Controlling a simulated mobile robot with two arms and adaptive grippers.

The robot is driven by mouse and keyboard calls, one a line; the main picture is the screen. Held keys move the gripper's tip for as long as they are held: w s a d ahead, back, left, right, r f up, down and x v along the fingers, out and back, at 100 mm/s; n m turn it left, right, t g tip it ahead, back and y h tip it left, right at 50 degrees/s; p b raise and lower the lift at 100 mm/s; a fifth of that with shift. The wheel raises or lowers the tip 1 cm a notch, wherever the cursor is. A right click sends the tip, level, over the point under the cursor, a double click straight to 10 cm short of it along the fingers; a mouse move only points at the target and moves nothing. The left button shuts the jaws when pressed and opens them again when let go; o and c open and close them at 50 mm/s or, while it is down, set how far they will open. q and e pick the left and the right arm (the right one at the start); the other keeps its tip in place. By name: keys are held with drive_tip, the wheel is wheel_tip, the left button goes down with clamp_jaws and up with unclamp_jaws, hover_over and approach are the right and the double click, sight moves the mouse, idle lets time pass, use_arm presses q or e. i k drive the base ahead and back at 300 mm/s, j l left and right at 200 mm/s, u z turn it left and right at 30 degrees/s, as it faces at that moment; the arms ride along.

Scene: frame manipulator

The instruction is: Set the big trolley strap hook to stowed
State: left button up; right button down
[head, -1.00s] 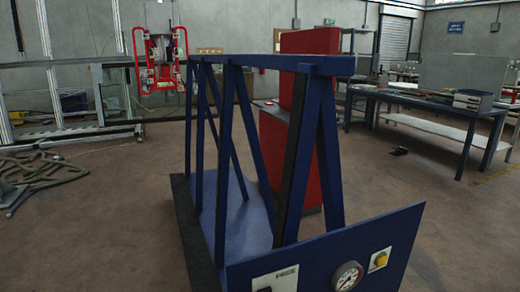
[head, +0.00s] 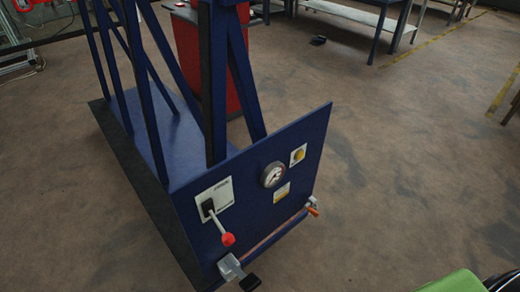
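The big blue trolley (head: 296,142) with its A-frame uprights stands at left and centre of the head view, its front panel facing me. A small metal fitting with an orange tip (head: 313,211) sits at the panel's lower right corner. It may be the strap hook, but it is too small to tell its setting. A lever with a red knob (head: 227,240) slants down and right from a white plate. A grey metal fitting (head: 231,267) with a black pad (head: 249,283) is at the lower left corner. Neither gripper is in view.
A dial gauge (head: 273,174) and a yellow button (head: 299,155) are on the panel. A red cabinet (head: 188,45) stands behind the trolley. A green and black object (head: 450,284) is cut off at bottom right. The brown floor right of the trolley is clear.

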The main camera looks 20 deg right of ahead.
sight(307, 206)
drive_tip(key=z, duration=1.05)
drive_tip(key=k+l, duration=0.05)
